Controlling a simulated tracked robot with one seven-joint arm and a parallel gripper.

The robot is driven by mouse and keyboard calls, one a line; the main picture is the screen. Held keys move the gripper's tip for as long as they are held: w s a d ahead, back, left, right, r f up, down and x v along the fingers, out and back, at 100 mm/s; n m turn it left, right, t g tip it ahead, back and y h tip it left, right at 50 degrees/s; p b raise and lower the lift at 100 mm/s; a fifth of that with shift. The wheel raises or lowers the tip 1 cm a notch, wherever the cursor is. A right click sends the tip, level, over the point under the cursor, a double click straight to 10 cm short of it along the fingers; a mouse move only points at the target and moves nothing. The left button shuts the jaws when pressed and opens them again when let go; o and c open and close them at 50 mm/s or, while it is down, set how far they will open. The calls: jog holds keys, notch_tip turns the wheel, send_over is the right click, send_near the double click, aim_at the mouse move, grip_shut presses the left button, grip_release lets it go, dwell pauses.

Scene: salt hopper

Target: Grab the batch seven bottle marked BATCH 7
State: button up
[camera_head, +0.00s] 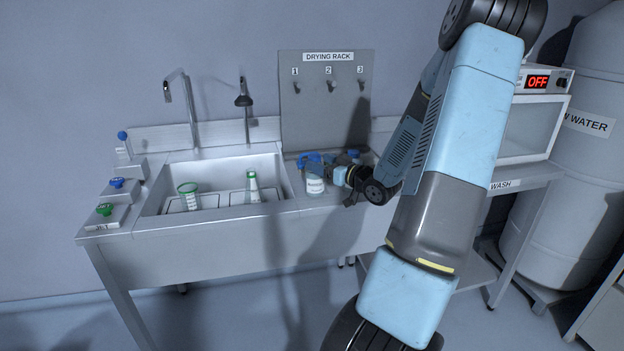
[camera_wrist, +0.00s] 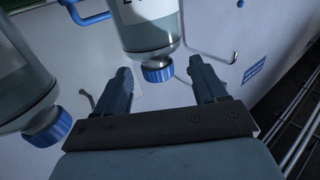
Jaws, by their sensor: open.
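My gripper (camera_wrist: 160,68) is open, with one finger on each side of a clear bottle (camera_wrist: 151,30) with a blue cap (camera_wrist: 158,72). The fingers look apart from the bottle, and I cannot tell the exact depth. Its white label is cut off at the top edge and I cannot read a batch number. A second blue-capped bottle (camera_wrist: 25,85) is at the left of the wrist view. In the head view my gripper (camera_head: 322,168) is beside a white-labelled bottle (camera_head: 315,184) on the counter right of the sink. That label is too small to read.
The sink (camera_head: 222,180) holds a green-rimmed beaker (camera_head: 188,196) and a conical flask (camera_head: 253,187). The drying rack panel (camera_head: 328,105), with hooks 1 to 3, rises behind the counter. An oven reading OFF (camera_head: 537,82) and a water tank (camera_head: 590,140) stand right.

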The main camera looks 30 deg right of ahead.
aim_at(310, 158)
jog(key=shift+d+x, duration=0.2)
jog(key=shift+x, duration=2.75)
jog(key=shift+w+f, duration=0.1)
jog(key=shift+f, duration=0.05)
jog(key=shift+c, duration=0.3)
grip_shut()
